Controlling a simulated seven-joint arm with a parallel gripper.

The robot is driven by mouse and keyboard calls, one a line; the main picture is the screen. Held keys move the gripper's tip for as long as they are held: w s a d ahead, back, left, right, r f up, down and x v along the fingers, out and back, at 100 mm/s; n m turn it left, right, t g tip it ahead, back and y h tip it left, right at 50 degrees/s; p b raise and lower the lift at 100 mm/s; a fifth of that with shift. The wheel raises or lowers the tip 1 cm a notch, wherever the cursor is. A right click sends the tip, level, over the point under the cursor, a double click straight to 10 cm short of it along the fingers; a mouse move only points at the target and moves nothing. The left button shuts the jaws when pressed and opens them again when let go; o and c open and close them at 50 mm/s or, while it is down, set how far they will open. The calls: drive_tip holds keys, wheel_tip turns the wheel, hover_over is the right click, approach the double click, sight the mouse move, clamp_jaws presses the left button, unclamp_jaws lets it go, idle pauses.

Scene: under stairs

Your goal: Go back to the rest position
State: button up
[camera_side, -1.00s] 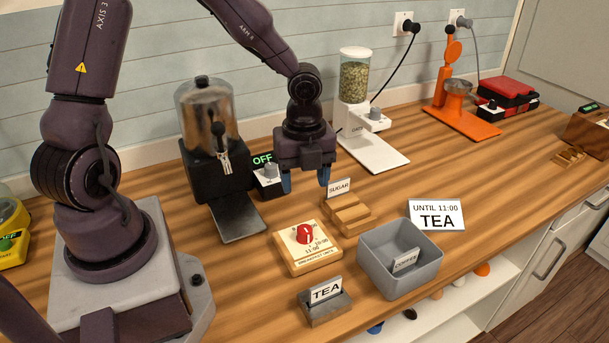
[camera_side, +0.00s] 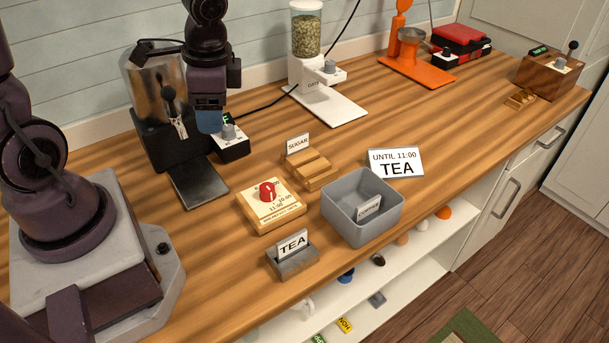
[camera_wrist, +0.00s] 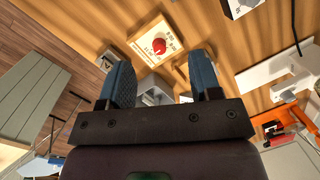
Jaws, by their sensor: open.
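My gripper (camera_side: 209,120) hangs fingers down in the air at the back of the counter, in front of the metal drink dispenser (camera_side: 157,85) in the side view. Its blue fingers overlap there, seen edge-on. In the wrist view my gripper (camera_wrist: 163,80) has its two fingers well apart with nothing between them, so it is open and empty. It is clear of the dispenser's small switch box (camera_side: 232,146), which is partly hidden behind it.
The red-knob wooden dial (camera_side: 285,211), sugar holder (camera_side: 322,178), tea card holder (camera_side: 299,264) and grey bin (camera_side: 342,226) with a coffee card stand in front. A white grain dispenser (camera_side: 333,106) is to the right. Bare counter lies between them.

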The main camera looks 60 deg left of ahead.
drive_tip(key=s+d+r+n+t, duration=0.2)
drive_tip(key=r+t, duration=0.1)
drive_tip(key=r, duration=0.3)
drive_tip(key=s+d+r+n+t+h, duration=0.1)
drive_tip(key=s+d+r+n+t, duration=0.2)
drive_tip(key=r, duration=0.3)
drive_tip(key=shift+s+r+h, duration=0.25)
drive_tip(key=shift+r+h, duration=0.05)
drive_tip(key=shift+r, duration=0.05)
